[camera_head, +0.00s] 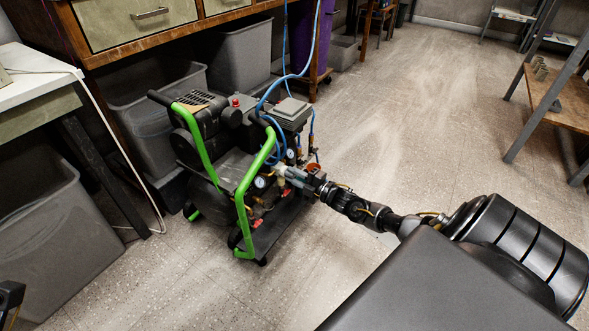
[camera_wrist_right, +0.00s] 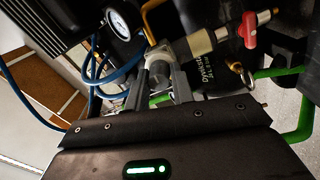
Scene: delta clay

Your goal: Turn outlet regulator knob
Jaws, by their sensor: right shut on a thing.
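The air compressor (camera_head: 222,160) with green tube handles stands on the floor in the head view. My right gripper (camera_head: 282,172) reaches its near right side, beside a pressure gauge. In the right wrist view the two fingers of my right gripper (camera_wrist_right: 160,85) are closed around a grey round knob (camera_wrist_right: 159,66), which I take as the outlet regulator knob. The fingers hide part of it. A white-faced gauge (camera_wrist_right: 118,23) is up and left of it. A dark part of my left arm or gripper (camera_head: 9,300) shows at the lower left edge, its fingers not clear.
A brass fitting and a red valve handle (camera_wrist_right: 249,30) are right of the knob. Blue hoses (camera_head: 285,78) loop over the compressor. Grey bins (camera_head: 50,225) and a wooden workbench (camera_head: 180,44) stand left and behind. The floor to the right is open up to a shelf (camera_head: 560,95).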

